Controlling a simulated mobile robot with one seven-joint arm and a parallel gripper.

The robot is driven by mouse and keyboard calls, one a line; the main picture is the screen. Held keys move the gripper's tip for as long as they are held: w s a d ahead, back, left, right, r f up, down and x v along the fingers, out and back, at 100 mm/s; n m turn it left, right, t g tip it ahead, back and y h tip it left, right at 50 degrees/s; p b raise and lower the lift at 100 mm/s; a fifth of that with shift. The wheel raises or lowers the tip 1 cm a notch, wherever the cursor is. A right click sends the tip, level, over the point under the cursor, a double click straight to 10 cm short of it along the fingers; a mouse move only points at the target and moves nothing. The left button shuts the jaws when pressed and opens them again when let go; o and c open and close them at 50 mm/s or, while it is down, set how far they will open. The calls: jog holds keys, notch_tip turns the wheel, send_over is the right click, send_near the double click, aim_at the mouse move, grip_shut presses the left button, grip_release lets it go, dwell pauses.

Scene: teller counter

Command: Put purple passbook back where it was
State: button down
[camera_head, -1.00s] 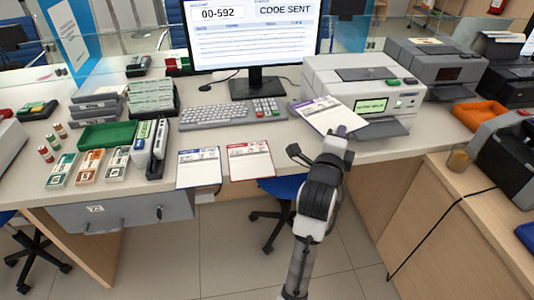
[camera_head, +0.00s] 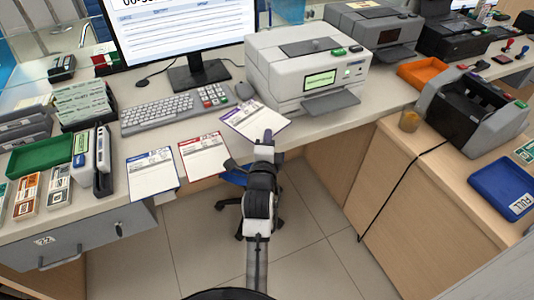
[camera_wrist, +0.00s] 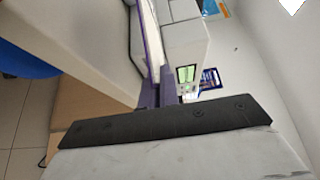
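The purple passbook (camera_head: 254,119), a white page with a purple edge, is tilted at the counter's front edge, left of the printer's front tray. My gripper (camera_head: 267,137) is at its near right edge and appears shut on it. In the wrist view the passbook (camera_wrist: 152,45) shows edge-on as a purple strip running into the fingers (camera_wrist: 158,95). Whether it touches the counter is unclear. A red passbook (camera_head: 203,155) and a blue passbook (camera_head: 152,172) lie flat on the counter to its left.
The white printer (camera_head: 308,75) stands just behind and right of the passbook. A blue chair (camera_head: 234,177) is under the counter. A blue tray (camera_head: 503,188) sits on the right-hand cabinet.

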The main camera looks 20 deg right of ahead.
notch_tip(320, 180, down, 7)
jog(key=shift+r, duration=0.15)
dwell(0.4)
jog(key=shift+f, duration=0.4)
jog(key=c, duration=2.1)
grip_release()
jog(key=shift+b, duration=0.3)
jog(key=o, duration=0.5)
jog(key=shift+c, duration=0.2)
jog(key=shift+r, duration=0.15)
